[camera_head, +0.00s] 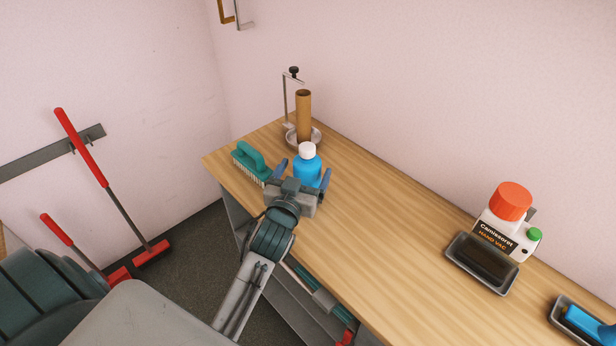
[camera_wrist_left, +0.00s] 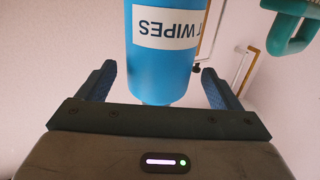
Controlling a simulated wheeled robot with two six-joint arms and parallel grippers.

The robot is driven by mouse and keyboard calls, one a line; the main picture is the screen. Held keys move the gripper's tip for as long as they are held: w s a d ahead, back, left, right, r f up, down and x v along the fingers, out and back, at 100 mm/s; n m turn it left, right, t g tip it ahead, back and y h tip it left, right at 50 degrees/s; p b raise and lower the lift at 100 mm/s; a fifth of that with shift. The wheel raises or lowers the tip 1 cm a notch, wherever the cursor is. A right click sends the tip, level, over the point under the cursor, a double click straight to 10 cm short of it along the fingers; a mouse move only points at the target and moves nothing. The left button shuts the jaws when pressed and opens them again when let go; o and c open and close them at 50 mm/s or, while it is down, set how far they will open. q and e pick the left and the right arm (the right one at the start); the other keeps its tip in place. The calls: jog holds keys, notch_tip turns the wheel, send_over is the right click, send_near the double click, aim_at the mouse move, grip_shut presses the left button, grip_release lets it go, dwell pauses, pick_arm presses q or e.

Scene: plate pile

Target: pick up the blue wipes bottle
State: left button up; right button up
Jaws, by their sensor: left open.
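The blue wipes bottle (camera_head: 308,170) has a white cap and stands upright on the wooden counter (camera_head: 365,235). In the left wrist view the bottle (camera_wrist_left: 168,62) appears upside down, with a white label reading "WIPES". My left gripper (camera_head: 304,172) is open, with one blue-padded finger on each side of the bottle. In the wrist view the gripper (camera_wrist_left: 160,85) shows gaps between both fingers and the bottle, so the fingers do not appear to touch it. The bottle's lower part is hidden behind the gripper in the head view. My right gripper is not in view.
A green-handled brush (camera_head: 250,160) lies just left of the bottle. A cardboard tube on a metal stand (camera_head: 303,115) is close behind it. The middle of the counter is clear.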

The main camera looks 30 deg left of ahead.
pick_arm(q)
jog(key=w, duration=0.2)
jog(key=w+p, duration=0.1)
jog(key=shift+w+a+r, duration=0.25)
jog(key=shift+w, duration=0.1)
jog(key=shift+w+f, duration=0.15)
jog(key=shift+w, duration=0.15)
jog(key=shift+s, duration=0.15)
jog(key=shift+c, duration=0.9)
jog(key=c, duration=1.1)
jog(key=shift+r, duration=0.2)
